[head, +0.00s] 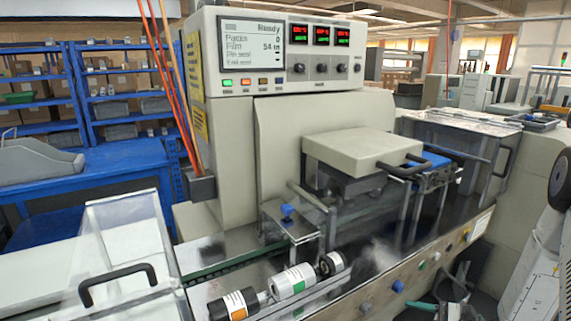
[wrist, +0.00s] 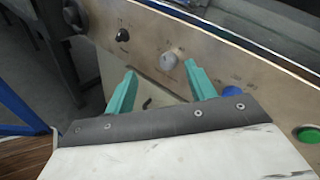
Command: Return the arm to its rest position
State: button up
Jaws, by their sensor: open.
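My gripper (head: 436,290) is at the lower right of the head view, in front of the wrapper's front panel. It is open, with two teal fingers spread and nothing between them. In the wrist view my gripper (wrist: 160,68) points at the panel, with a grey knob (wrist: 170,60) lying between and just beyond the fingertips. I cannot tell whether a finger touches the panel. My white arm (head: 540,265) comes in from the right edge of the head view.
The flow wrapper (head: 225,150) fills the middle; its screen (head: 252,45) reads "Ready". A blue button (head: 397,286) and several other controls line the front panel. Several rolls, including a white one (head: 293,281), lie along its front. A blue bench (head: 120,165) stands left.

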jog(key=s+a+r+n+g+h, duration=0.3)
jog(key=s+r+n+h, duration=0.4)
jog(key=s+r, duration=0.5)
jog(key=s+a+r+n+g+h, duration=0.3)
jog(key=s+r+n, duration=0.8)
jog(key=r, duration=0.9)
jog(key=shift+s+a+r+n+h, duration=0.25)
jog(key=shift+s+a+h, duration=0.8)
jog(key=shift+h, duration=1.15)
jog(key=shift+s+d, duration=0.1)
